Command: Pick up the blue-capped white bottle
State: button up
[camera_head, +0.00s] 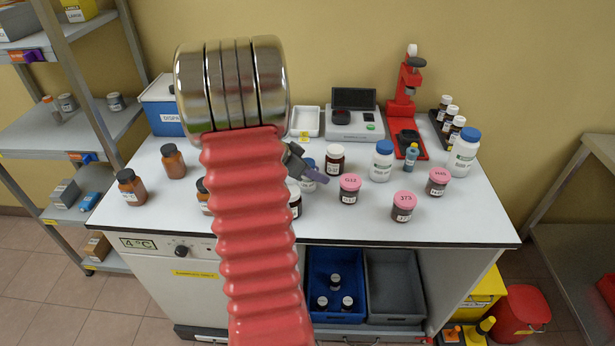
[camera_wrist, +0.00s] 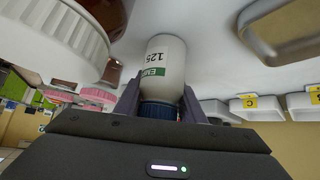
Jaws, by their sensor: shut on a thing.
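My gripper (camera_wrist: 160,100) is shut on a small white bottle (camera_wrist: 166,62) with a blue cap (camera_wrist: 158,111). The fingers sit on either side of the cap, and the label faces the wrist camera. In the head view the same bottle (camera_head: 309,184) is partly hidden by my arm and gripper (camera_head: 302,165), near the middle of the bench. I cannot tell whether its base touches the bench. Two larger blue-capped white bottles stand to the right, one (camera_head: 381,164) at mid-bench and one (camera_head: 463,155) near the right end.
A white-lidded brown jar (camera_head: 335,159) and a pink-lidded jar (camera_head: 349,189) stand close right of the held bottle. More pink-lidded jars (camera_head: 403,207) stand further right. Brown bottles (camera_head: 173,163) stand at left. A scale (camera_head: 353,124) and red stand (camera_head: 402,112) are behind.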

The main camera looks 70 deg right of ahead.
jog(key=shift+c, duration=0.6)
notch_tip(320, 180, up, 10)
jog(key=shift+s, duration=0.2)
dwell(0.7)
